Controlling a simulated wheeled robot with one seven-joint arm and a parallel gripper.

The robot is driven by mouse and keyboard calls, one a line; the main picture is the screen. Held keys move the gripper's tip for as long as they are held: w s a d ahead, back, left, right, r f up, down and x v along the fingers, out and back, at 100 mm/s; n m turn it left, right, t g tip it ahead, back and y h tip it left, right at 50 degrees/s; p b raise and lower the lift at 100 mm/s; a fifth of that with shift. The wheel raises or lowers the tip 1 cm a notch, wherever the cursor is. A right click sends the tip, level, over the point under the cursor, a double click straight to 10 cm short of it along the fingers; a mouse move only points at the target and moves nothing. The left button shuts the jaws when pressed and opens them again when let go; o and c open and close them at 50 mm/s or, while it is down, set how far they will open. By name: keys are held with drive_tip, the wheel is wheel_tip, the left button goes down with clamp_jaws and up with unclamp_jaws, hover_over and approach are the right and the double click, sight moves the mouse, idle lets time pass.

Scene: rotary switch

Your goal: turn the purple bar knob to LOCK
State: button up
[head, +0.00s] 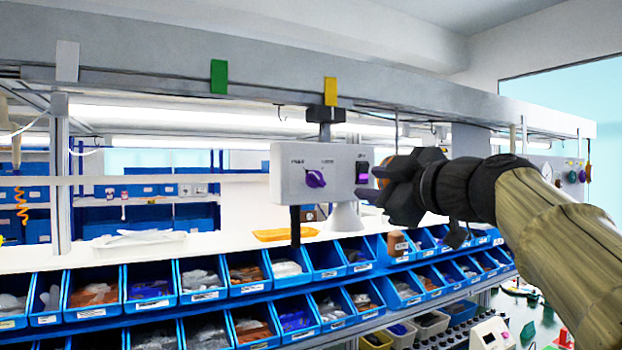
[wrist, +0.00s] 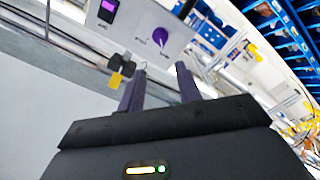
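The purple bar knob (head: 315,178) is on the front of a white control box (head: 288,192) hanging under the shelf beam. Its bar looks tilted, from upper left to lower right. Small labels sit above it to the left and right, too small to read surely. In the wrist view the knob (wrist: 162,41) shows beyond the fingertips, with nothing between the fingers. My gripper (head: 378,184) is in front of the box's right side, to the right of the knob. In the wrist view my gripper (wrist: 160,72) has its two dark fingers apart.
A black switch with a purple face (head: 362,172) is on the box's right part, close to my gripper. A beam with green (head: 219,77) and yellow (head: 331,91) tags runs above. Rows of blue bins (head: 149,288) lie below. Open space lies left of the box.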

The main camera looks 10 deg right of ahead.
sight(321, 180)
drive_tip(key=p+x, duration=0.8)
drive_tip(key=x, duration=0.7)
drive_tip(key=shift+w+a, duration=0.1)
drive_tip(key=shift+w, duration=0.25)
drive_tip(key=shift+w+a, duration=0.25)
drive_tip(key=shift+w, duration=0.15)
drive_tip(key=shift+s, duration=0.2)
drive_tip(key=shift+w+d+f, duration=0.1)
drive_tip(key=shift+w+d, duration=0.05)
drive_tip(key=c, duration=0.4)
clamp_jaws()
